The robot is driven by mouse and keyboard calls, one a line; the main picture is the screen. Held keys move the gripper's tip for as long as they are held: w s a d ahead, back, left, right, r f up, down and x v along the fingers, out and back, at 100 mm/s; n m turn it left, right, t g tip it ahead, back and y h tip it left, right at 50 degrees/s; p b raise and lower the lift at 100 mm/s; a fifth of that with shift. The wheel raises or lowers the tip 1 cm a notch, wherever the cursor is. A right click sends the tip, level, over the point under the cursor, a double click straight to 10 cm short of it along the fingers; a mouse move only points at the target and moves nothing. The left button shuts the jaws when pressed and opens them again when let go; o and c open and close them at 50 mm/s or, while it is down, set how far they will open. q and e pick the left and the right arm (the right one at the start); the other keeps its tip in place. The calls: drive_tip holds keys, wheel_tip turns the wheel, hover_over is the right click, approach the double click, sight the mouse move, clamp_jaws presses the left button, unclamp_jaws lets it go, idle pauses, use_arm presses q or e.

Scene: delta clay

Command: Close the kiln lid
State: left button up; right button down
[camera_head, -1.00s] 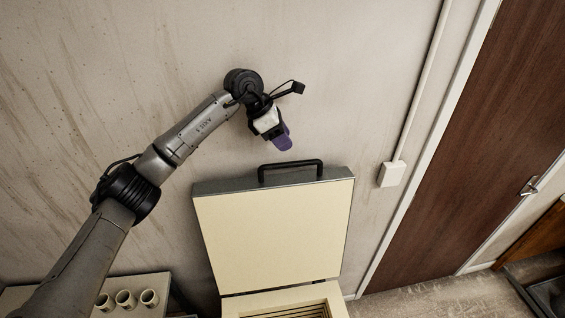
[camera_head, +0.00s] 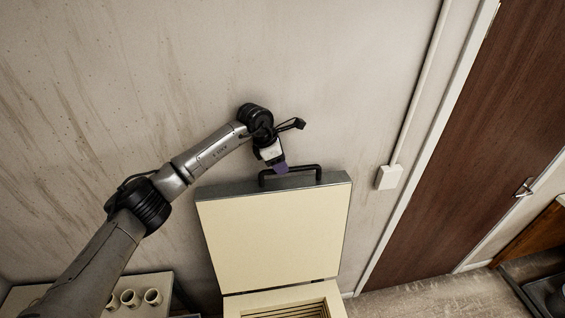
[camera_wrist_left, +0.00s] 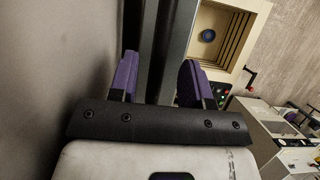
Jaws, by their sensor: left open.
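The kiln lid (camera_head: 275,232) stands open and upright, its cream inner face toward me. A black bar handle (camera_head: 318,168) sits on its grey top edge. My left gripper (camera_head: 281,169), with purple fingers, is open at the left part of the handle and covers some of it. In the left wrist view, the open fingers (camera_wrist_left: 160,85) lie on either side of dark bars that look like the handle and lid edge; I cannot tell whether they touch. The kiln body (camera_head: 240,304) is below, its opening uncovered; the wrist view shows its chamber with a round blue item (camera_wrist_left: 208,36).
A wall is close behind the lid. Several pale cups (camera_head: 130,298) stand on a shelf at lower left. A white wall box (camera_head: 388,177) and a brown door (camera_head: 465,140) are to the right. Open floor lies right of the kiln.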

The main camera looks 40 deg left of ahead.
use_arm(q)
drive_tip(key=shift+x, duration=1.15)
drive_tip(key=shift+c, duration=0.3)
clamp_jaws()
